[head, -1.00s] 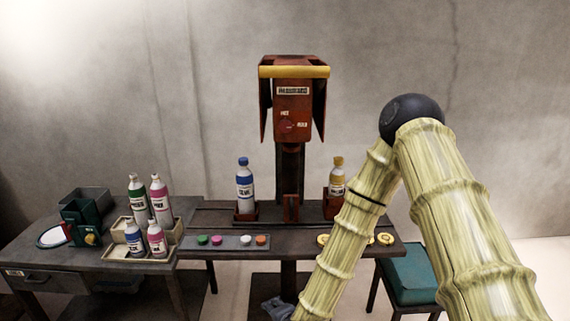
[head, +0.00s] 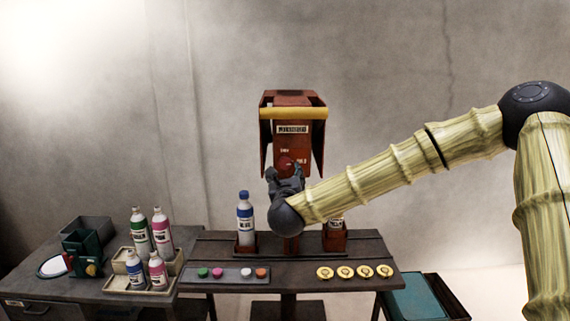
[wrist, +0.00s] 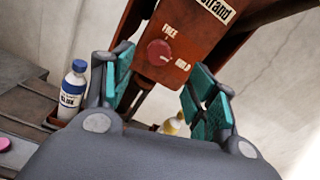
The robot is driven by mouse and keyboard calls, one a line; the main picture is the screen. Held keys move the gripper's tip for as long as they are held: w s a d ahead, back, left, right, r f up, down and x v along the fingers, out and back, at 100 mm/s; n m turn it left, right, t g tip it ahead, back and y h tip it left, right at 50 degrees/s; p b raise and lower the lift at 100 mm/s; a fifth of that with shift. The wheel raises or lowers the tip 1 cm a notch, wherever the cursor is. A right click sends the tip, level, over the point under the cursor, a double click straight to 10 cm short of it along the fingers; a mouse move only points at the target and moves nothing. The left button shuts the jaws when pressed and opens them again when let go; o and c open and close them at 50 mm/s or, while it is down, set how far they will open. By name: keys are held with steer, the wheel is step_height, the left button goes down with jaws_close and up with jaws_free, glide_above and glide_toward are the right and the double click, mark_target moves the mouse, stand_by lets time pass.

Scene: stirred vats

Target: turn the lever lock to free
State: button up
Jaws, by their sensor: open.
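The lever lock (head: 287,162) is a round red knob on the front of the rust-red machine head (head: 292,138). In the wrist view the lock (wrist: 159,51) sits between the labels FREE above and HOLD to its lower right. Which label it points at is too small to tell. My gripper (head: 284,174) is raised in front of the machine, partly covering the lock in the head view. In the wrist view my gripper (wrist: 160,88) is open, its teal pads apart on either side of the view, with the lock beyond them and nothing held.
A blue-capped bottle (head: 245,215) stands in a holder left of the machine post. A second bottle (wrist: 176,125) stands to the right, mostly behind my arm. Coloured buttons (head: 218,272) and gold discs (head: 355,272) line the bench front. More bottles stand on the left table.

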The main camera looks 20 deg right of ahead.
mark_target(285, 163)
steer(key=p+x, duration=0.3)
steer(key=x, duration=0.5)
steer(key=shift+w+f, duration=0.1)
steer(key=shift+w, duration=0.25)
steer(key=shift+c, duration=0.2)
steer(key=c, duration=1)
